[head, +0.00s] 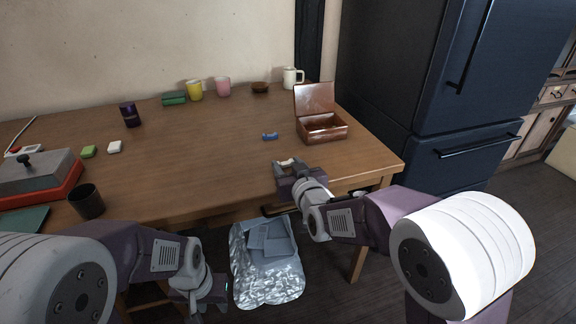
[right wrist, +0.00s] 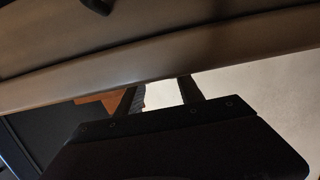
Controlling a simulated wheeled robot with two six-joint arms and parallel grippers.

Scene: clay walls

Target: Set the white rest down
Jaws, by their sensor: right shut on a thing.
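The white rest (head: 286,162) is a small pale piece between the fingertips of my right gripper (head: 286,165). My right gripper is shut on it at the table's front edge, right of the middle; I cannot tell whether the rest touches the table. In the right wrist view the two dark fingers (right wrist: 162,92) show with a pale patch between them, and I cannot tell rest from wall there. A similar blue rest (head: 270,136) lies on the table just beyond. My left gripper (head: 208,306) hangs low at the bottom of the head view, its fingers unclear.
The wooden table (head: 200,150) is clear in the middle. An open brown box (head: 322,128) stands right of the blue rest. Cups, a white mug (head: 292,78) and a green block (head: 174,98) line the back. A silvery bag (head: 266,275) lies on the floor.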

